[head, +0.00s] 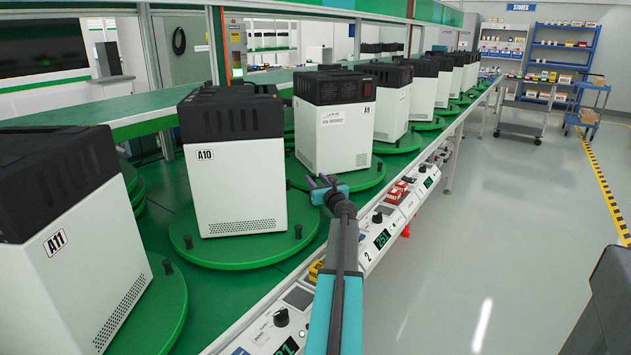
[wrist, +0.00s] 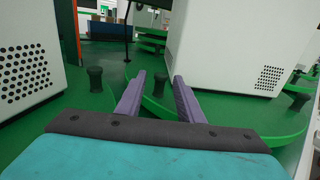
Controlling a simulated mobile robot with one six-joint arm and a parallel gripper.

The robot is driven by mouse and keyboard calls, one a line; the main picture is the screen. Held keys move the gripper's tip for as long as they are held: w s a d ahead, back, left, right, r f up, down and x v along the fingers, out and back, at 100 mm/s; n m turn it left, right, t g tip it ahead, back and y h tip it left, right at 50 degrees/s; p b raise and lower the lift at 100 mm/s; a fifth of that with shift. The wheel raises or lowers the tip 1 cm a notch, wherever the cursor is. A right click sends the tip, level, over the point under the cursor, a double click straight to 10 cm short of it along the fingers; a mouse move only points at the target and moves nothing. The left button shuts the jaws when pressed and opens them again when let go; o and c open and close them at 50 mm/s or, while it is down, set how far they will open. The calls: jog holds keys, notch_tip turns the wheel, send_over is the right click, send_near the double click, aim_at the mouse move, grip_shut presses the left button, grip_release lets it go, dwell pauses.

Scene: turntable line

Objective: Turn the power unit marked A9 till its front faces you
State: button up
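The power unit marked A9 (head: 343,142) is a white box with a black top, upright on a green turntable (head: 365,192). A serial-number sticker and the A9 mark show on the broad side towards the head camera. In the wrist view, the white unit at the right (wrist: 235,45), probably A9, has a vent grid low on its side. My gripper (head: 323,184) is at the near left rim of that turntable. Its purple fingers (wrist: 160,82) are open. A dark peg (wrist: 159,83) shows between the fingertips; I cannot tell whether they touch it.
Unit A10 (head: 230,165) stands on its turntable (head: 190,243) to the left, with A11 (head: 75,245) nearer. More units line the belt beyond A9. A control strip with dials and displays (head: 383,238) runs along the near edge.

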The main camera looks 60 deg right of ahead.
jog(key=shift+v, duration=6.7)
